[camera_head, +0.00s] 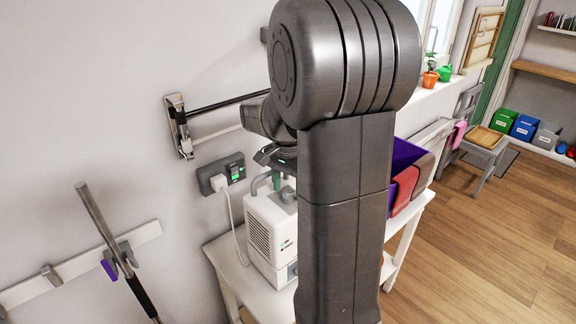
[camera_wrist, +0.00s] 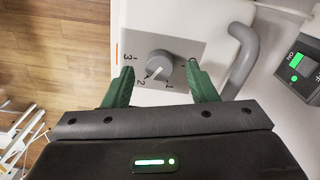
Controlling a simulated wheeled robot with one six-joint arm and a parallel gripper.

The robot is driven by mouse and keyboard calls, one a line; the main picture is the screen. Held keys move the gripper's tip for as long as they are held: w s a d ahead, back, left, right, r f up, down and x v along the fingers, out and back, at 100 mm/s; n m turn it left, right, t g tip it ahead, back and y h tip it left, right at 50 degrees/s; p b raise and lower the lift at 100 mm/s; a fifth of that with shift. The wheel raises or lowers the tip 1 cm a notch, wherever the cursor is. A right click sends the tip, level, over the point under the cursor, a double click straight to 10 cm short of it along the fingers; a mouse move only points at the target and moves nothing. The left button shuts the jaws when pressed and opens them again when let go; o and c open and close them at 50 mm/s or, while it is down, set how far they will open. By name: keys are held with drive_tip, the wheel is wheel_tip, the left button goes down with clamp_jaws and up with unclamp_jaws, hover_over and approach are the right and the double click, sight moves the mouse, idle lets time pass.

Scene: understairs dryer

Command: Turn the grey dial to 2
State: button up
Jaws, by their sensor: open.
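The grey dial (camera_wrist: 159,64) sits on a grey square plate on top of a white dryer unit (camera_head: 262,232). In the wrist view the plate has the printed marks 1, 2 and 3 along its near and left sides. A pale pointer line on the dial points down and left, towards the side of the 2; its exact setting is hard to read. My gripper (camera_wrist: 161,71) is open, with one green finger on each side of the dial and a visible gap to it. In the head view my gripper (camera_head: 277,165) is above the unit, partly hidden by my arm.
A grey curved handle (camera_wrist: 242,55) rises beside the plate, close to the right finger. A wall socket panel (camera_head: 221,174) with a green-lit switch and a plugged-in cord is behind. A purple bin (camera_head: 403,156) with red cloth stands on the same white table (camera_head: 218,246).

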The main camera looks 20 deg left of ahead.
sight(288, 195)
wheel_tip(288, 195, up, 13)
drive_tip(key=shift+f+b, duration=0.2)
drive_tip(key=shift+b, duration=0.15)
wheel_tip(288, 195, down, 14)
drive_tip(key=shift+r+p, duration=0.1)
drive_tip(key=shift+p, duration=0.3)
idle(0.4)
